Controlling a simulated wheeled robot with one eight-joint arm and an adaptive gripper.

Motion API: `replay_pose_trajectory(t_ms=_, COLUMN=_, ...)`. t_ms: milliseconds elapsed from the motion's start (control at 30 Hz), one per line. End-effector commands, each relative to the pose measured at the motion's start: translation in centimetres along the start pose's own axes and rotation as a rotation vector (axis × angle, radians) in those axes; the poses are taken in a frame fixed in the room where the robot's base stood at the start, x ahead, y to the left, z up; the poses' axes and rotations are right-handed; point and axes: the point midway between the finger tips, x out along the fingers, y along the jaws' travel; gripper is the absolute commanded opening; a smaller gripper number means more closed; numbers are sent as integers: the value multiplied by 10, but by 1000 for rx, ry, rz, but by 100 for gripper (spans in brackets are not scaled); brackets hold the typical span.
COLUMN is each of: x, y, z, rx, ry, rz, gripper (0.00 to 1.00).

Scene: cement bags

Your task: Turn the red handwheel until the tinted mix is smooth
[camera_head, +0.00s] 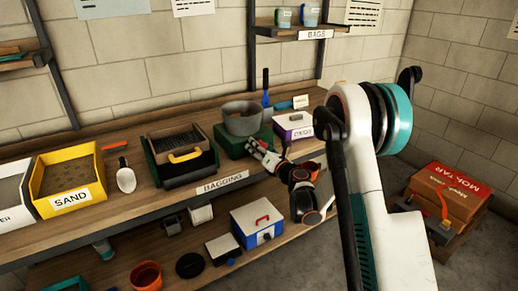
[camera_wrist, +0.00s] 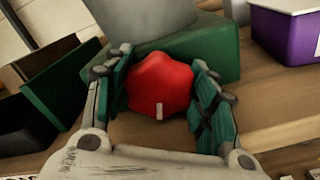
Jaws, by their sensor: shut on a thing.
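The red handwheel (camera_wrist: 158,84) sits between the two fingers of my gripper (camera_wrist: 162,92) in the wrist view, with a small pale mark on its front. My gripper is shut on it, one finger pad on each side. The handwheel is on the front of a green base (camera_wrist: 208,47). A grey mixing bowl (camera_head: 241,118) stands on this base, which also shows in the head view (camera_head: 232,147). In the head view my gripper (camera_head: 256,148) hides the handwheel. The inside of the bowl is too small to judge the mix.
A purple-and-white box (camera_head: 293,127) stands right of the bowl. A black-and-green bin with a yellow handle (camera_head: 184,156) is left, then a white scoop (camera_head: 126,177) and the yellow SAND bin (camera_head: 68,183). A shelf (camera_head: 300,31) hangs above.

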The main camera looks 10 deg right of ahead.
Motion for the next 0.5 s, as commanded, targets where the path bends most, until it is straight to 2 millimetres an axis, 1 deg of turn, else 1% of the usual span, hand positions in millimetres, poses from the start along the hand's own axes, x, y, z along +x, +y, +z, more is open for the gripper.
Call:
replay_pose_trajectory(t_ms=33, x=0, y=0, z=0, rx=0, ry=0, rz=-1, gripper=28)
replay_pose_trajectory(t_ms=67, x=0, y=0, z=0, rx=0, ry=0, rz=-1, gripper=59)
replay_pose_trajectory(t_ms=100, x=0, y=0, z=0, rx=-1, ry=0, rz=-1, gripper=68)
replay_pose_trajectory(t_ms=133, x=0, y=0, z=0, rx=-1, ry=0, rz=-1, gripper=73)
replay_pose_trajectory(t_ms=500, x=0, y=-1, z=0, rx=-9, ry=0, rz=-1, gripper=73)
